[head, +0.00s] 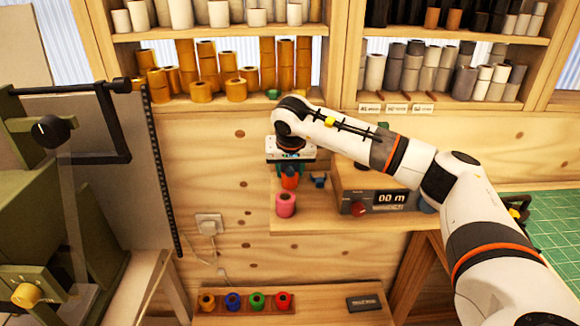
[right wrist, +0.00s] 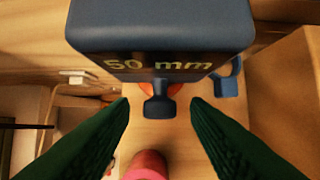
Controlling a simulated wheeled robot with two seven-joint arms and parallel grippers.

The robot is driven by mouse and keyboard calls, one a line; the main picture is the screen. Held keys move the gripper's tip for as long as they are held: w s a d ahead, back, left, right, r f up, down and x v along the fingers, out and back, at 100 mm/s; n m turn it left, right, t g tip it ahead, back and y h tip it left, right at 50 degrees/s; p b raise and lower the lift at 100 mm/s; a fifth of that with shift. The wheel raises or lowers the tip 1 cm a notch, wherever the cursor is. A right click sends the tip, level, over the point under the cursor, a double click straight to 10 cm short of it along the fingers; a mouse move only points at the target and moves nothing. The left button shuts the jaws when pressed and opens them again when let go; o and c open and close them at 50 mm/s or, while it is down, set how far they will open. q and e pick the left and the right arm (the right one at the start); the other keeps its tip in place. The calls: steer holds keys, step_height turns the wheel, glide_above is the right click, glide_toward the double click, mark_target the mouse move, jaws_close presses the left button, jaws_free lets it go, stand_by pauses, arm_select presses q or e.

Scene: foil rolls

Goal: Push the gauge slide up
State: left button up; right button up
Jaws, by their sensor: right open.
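A dark blue block marked "50 mm" (right wrist: 160,30) fills the top of the right wrist view, close to the camera; I take it to be part of the gauge. Below it a small dark blue tab (right wrist: 158,108) shows between my green fingertips, with a gap on each side. I cannot tell which piece is the slide. My right gripper (head: 290,170) is open, pointing down over the wooden shelf (head: 330,220); it also shows in the right wrist view (right wrist: 159,102). An orange piece (head: 289,180) shows under it. My left gripper is not in view.
A pink roll (head: 286,205) stands just in front of my gripper. A small blue piece (head: 319,181) and a display box reading "00 m" (head: 385,198) are to its right. Several coloured rolls sit on a low board (head: 330,310). A green machine (head: 50,190) stands at left.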

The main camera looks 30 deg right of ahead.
jaws_close()
step_height(320, 180, up, 8)
steer(key=p, duration=0.4)
steer(key=shift+w+r, duration=0.1)
steer(key=shift+w, duration=0.05)
steer(key=shift+c, duration=0.7)
jaws_free()
steer(key=shift+o, duration=0.7)
